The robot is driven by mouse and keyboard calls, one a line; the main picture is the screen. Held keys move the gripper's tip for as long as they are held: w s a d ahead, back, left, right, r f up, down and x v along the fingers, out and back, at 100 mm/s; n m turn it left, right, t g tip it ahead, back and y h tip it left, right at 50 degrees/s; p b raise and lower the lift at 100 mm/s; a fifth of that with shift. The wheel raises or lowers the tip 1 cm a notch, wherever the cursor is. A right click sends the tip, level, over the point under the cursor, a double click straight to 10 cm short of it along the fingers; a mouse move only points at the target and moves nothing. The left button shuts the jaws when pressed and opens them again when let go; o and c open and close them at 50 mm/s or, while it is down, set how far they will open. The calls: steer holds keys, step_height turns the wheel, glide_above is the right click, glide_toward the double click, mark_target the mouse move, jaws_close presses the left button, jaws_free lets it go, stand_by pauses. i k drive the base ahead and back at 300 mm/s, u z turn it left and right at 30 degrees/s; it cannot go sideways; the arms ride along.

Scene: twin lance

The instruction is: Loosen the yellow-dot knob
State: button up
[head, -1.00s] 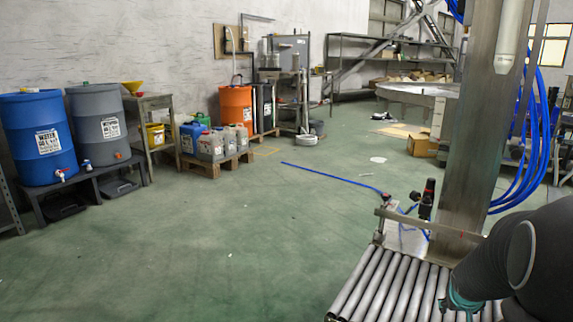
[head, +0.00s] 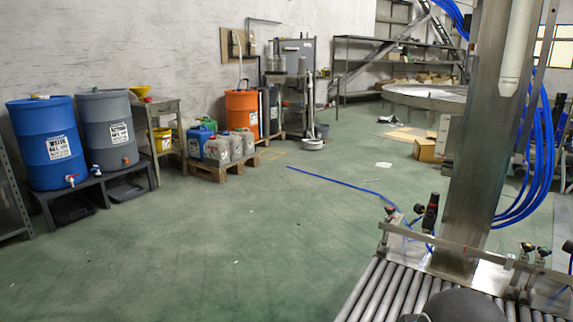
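Several small dark knobs sit on clamps along the metal rail above the roller conveyor. One is a left knob (head: 419,208), beside a black upright fitting (head: 430,213). Others are on the right, including one right knob (head: 528,247) and a neighbouring knob (head: 543,251). I cannot make out a yellow dot on any of them at this size. My gripper is not in view. Only a dark rounded part of my arm shows at the bottom edge, in front of the rollers.
The roller conveyor (head: 385,290) lies at the bottom right, with a steel column (head: 478,150) rising behind its rail (head: 470,248). A blue hose (head: 340,183) lies on the floor. Blue drum (head: 48,145) and grey drum (head: 108,135) stand left. The middle floor is clear.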

mark_target(528, 248)
steer(key=z, duration=1.15)
steer(key=k, duration=0.35)
steer(key=z, duration=0.85)
steer(key=i, duration=0.65)
steer(key=u, duration=0.2)
